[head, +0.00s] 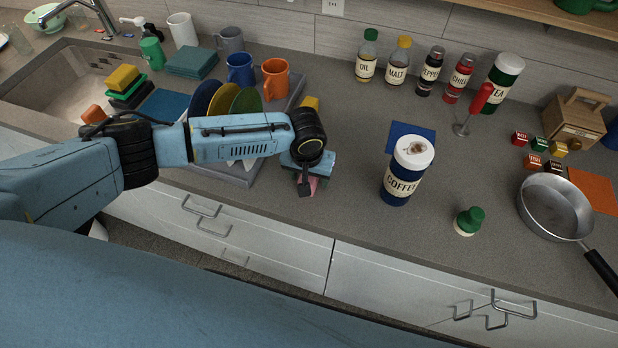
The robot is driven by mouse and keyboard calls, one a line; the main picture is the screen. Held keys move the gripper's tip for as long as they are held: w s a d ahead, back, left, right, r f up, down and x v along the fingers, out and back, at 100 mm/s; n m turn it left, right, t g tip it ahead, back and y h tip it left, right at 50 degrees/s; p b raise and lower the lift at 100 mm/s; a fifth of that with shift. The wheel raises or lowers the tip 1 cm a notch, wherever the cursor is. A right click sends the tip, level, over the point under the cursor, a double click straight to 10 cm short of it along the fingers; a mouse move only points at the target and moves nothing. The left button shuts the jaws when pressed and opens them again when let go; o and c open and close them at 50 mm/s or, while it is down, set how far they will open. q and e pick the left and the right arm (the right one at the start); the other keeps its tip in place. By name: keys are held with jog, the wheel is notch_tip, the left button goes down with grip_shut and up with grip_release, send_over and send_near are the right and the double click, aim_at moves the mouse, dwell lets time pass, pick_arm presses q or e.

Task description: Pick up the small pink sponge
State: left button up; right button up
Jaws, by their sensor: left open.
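The small pink sponge (313,184) lies on the grey counter near its front edge, right of the dish rack. Only a bit of pink shows, because my left gripper covers most of it. My left gripper (307,187) points down at the sponge, with a dark finger on the near side. It is open. Whether the fingers touch the sponge cannot be told. My right gripper is not in view.
The dish rack (222,171) with several plates stands left of the gripper. A blue coffee canister (397,184) stands to the right, with a green-topped stopper (469,220) and a frying pan (553,232) farther right. Counter between gripper and canister is clear.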

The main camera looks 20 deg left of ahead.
pick_arm(q)
jog(key=shift+f, duration=0.4)
jog(key=shift+c, duration=0.3)
jog(key=c, duration=1)
jog(key=shift+r, duration=0.1)
notch_tip(320, 180, up, 10)
